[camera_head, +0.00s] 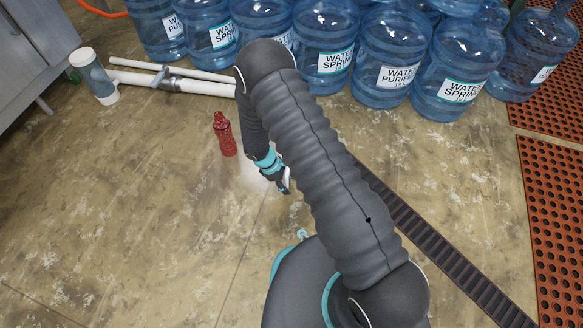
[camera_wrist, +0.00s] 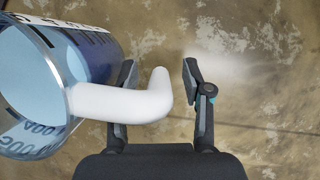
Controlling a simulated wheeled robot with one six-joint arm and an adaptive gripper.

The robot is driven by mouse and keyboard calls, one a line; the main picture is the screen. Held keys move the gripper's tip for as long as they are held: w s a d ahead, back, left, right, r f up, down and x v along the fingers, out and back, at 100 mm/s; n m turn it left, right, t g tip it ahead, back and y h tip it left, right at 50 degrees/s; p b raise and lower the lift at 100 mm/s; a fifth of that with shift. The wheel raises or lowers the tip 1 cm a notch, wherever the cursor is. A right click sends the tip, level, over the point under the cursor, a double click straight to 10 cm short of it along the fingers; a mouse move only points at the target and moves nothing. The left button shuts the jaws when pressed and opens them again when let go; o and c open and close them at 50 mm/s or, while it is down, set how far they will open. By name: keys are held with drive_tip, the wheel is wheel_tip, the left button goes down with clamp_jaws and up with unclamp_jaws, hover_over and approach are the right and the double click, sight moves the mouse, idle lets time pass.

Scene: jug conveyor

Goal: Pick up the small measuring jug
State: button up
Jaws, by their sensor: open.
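The measuring jug (camera_wrist: 95,50) fills the left of the wrist view, with a clear body, dark printed markings, a bluish inside and a white handle (camera_wrist: 110,104). Its open rim faces the camera. My gripper (camera_wrist: 158,74) is open, and the bent part of the handle lies between its two fingers. The left finger is close beside the jug's body; I cannot tell whether it touches. In the head view my gripper (camera_head: 284,184) is low over the floor, partly behind my arm. I cannot make out the jug there; my arm covers that area.
A red bottle (camera_head: 225,134) stands on the floor left of my gripper. Several large blue water bottles (camera_head: 324,40) line the back. Perforated orange mats (camera_head: 552,200) are at right. The floor at front left is clear.

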sight(285, 174)
clamp_jaws()
drive_tip(key=shift+r, duration=0.15)
drive_tip(key=shift+r, duration=0.25)
wheel_tip(285, 174, up, 4)
drive_tip(key=shift+d+r+p, duration=0.1)
drive_tip(key=shift+d+p, duration=0.05)
drive_tip(key=shift+p, duration=0.4)
drive_tip(key=s+d+r, duration=0.6)
drive_tip(key=d, duration=0.3)
drive_tip(key=shift+s+d, duration=0.2)
drive_tip(key=shift+s, duration=0.05)
drive_tip(key=shift+w+r, duration=0.1)
